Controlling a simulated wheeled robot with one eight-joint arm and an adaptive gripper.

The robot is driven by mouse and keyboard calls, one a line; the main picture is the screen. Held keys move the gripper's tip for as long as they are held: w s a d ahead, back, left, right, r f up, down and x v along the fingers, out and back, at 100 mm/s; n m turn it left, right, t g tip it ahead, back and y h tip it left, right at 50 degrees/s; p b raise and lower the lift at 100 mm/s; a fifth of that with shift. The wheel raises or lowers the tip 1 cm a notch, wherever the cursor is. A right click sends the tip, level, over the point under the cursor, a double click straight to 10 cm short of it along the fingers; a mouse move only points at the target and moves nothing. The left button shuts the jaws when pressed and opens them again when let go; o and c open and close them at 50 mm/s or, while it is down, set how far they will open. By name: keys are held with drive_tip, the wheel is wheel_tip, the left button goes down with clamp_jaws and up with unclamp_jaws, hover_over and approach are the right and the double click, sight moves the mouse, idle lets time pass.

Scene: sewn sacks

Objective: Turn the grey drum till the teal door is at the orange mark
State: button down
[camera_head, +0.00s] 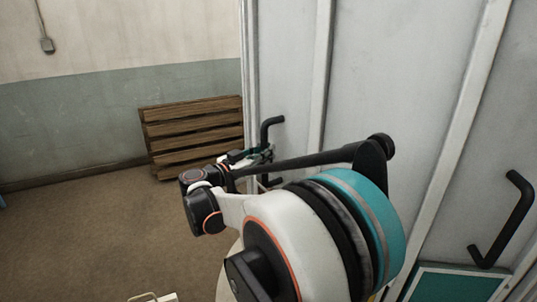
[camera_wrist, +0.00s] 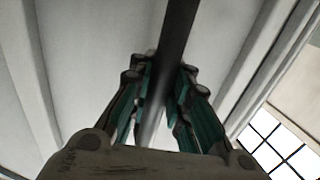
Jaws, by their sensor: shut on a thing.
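The grey drum (camera_head: 400,80) fills the right half of the head view, with pale upright ribs and black bar handles. My gripper (camera_head: 262,154) is at the drum's left side, shut on a black handle (camera_head: 272,122). In the wrist view the fingers (camera_wrist: 160,88) stand on both sides of this dark bar (camera_wrist: 177,35). A teal panel in a pale frame, which looks like the teal door (camera_head: 455,286), shows at the lower right, cut off by the picture edge. The orange mark is not seen in either view.
A second black handle (camera_head: 512,222) stands out from the drum just above the teal panel. A stack of brown wooden slats (camera_head: 190,130) leans by the wall left of the drum. My arm hides part of the drum.

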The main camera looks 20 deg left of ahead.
drive_tip(key=shift+s, duration=0.3)
drive_tip(key=c, duration=1.8)
unclamp_jaws()
drive_tip(key=o, duration=0.3)
drive_tip(key=shift+s+a, duration=0.2)
drive_tip(key=shift+a, duration=0.15)
drive_tip(key=shift+w+d+r, duration=0.1)
drive_tip(key=shift+w+d, duration=0.15)
drive_tip(key=v, duration=1.2)
